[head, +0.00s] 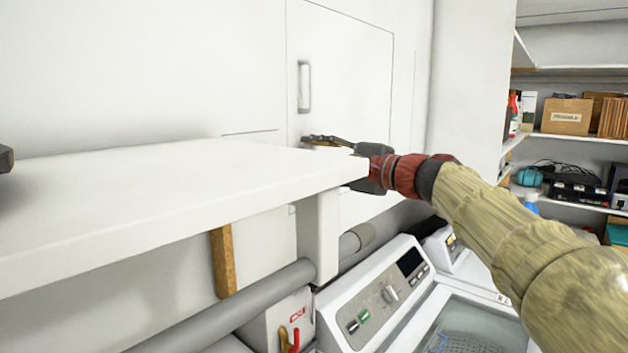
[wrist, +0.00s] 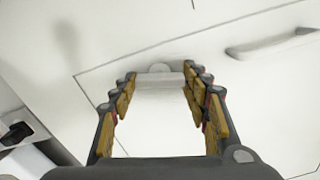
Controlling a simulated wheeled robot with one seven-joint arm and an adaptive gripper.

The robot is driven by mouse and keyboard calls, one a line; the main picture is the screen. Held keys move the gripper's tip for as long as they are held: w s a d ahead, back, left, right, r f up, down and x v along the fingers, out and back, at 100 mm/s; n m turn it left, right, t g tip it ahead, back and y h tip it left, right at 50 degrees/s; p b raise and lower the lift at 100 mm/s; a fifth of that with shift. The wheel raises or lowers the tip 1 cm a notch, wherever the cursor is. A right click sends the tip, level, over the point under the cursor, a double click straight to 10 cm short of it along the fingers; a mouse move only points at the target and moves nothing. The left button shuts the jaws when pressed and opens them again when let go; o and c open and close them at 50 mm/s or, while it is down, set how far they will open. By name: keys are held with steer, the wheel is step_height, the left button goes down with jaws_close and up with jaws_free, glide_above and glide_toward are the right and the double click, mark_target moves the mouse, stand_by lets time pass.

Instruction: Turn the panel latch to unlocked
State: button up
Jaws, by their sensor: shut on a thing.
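The white wall panel (head: 345,70) is closed in the head view, with an upright handle (head: 304,87) near its left edge. In the wrist view the panel (wrist: 240,95) fills much of the frame, and the handle (wrist: 272,46) is at upper right. The latch (wrist: 159,80) is a small pale bar with a rounded hub at the panel's edge, lying crosswise between my fingertips. My gripper (wrist: 160,84) is shut on the latch, one finger at each end. In the head view my gripper (head: 312,140) is at the panel's lower left and the latch cannot be made out.
A white shelf (head: 150,190) juts out in front, just below and left of my gripper. A grey pipe (head: 235,305) and a white machine (head: 375,300) are below. Shelves with boxes (head: 566,116) stand at right. The wall above the shelf is clear.

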steer(key=shift+f+n+b, duration=0.15)
steer(key=shift+n+b, duration=1.45)
steer(key=shift+b, duration=0.05)
steer(key=o, duration=1.2)
steer(key=shift+c, duration=0.2)
steer(key=v, duration=1.2)
